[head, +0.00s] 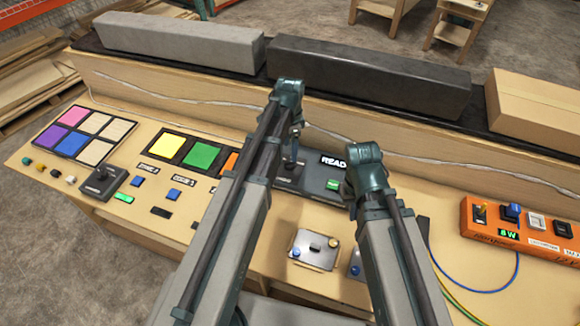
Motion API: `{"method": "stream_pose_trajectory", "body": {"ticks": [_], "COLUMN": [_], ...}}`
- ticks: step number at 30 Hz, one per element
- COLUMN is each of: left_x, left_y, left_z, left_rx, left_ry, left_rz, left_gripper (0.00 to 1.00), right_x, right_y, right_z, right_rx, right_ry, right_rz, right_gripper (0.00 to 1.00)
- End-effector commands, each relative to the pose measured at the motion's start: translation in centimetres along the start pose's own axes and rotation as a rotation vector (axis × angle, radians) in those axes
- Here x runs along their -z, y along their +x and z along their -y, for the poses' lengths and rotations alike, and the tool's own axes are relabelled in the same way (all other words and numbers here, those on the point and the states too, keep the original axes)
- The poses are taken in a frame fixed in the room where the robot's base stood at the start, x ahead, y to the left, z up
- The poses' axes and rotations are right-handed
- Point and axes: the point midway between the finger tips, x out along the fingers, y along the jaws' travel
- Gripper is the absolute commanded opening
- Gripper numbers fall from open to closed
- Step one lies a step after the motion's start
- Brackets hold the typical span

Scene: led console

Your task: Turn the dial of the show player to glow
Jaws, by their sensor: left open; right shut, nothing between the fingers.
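A dark grey console unit (311,183) with a lit display (334,162) sits mid-table. The display's visible letters are "READ", and its right end is hidden by my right arm. I cannot read any label that names it the show player, and no dial setting is legible. My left gripper (291,158) points down over the left part of this unit. It is open, and I cannot tell whether it touches a dial there. My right gripper (349,207) is shut and empty, beside the unit's right end.
An orange box (480,236) with a blue knob and green display stands at right. A metal plate (314,250) lies in front. Long blocks line the back ledge.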

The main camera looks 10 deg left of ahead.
Motion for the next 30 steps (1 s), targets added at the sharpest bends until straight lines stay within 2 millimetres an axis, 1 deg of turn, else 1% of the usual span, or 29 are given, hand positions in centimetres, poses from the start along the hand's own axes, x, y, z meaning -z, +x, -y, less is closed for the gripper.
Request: {"method": "stream_pose_trajectory", "body": {"ticks": [1,9,12,16,24,26,30], "left_x": [0.0,0.0,0.0,0.0,0.0,0.0,0.0], "left_y": [1.5,5.3,6.2,6.7,6.6,6.6,6.6], "left_z": [0.0,0.0,0.0,0.0,0.0,0.0,0.0], "left_rx": [0.000,0.000,0.000,0.000,0.000,0.000,0.000], "left_ry": [0.000,0.000,0.000,0.000,0.000,0.000,0.000], "left_rz": [0.000,0.000,0.000,0.000,0.000,0.000,0.000], "left_gripper": [0.78,0.78,0.78,0.78,0.78,0.69,0.44], "right_x": [0.1,0.3,0.4,0.4,0.4,0.4,0.4], "right_y": [1.5,5.2,6.2,6.7,6.6,6.6,6.6], "right_z": [0.1,0.5,0.6,0.6,0.6,0.6,0.6], "right_rx": [0.000,0.000,0.000,0.000,0.000,0.000,0.000], "right_ry": [0.000,0.000,0.000,0.000,0.000,0.000,0.000], "right_rz": [0.000,0.000,0.000,0.000,0.000,0.000,0.000], "right_gripper": [0.00,0.00,0.00,0.00,0.00,0.00,0.00]}}
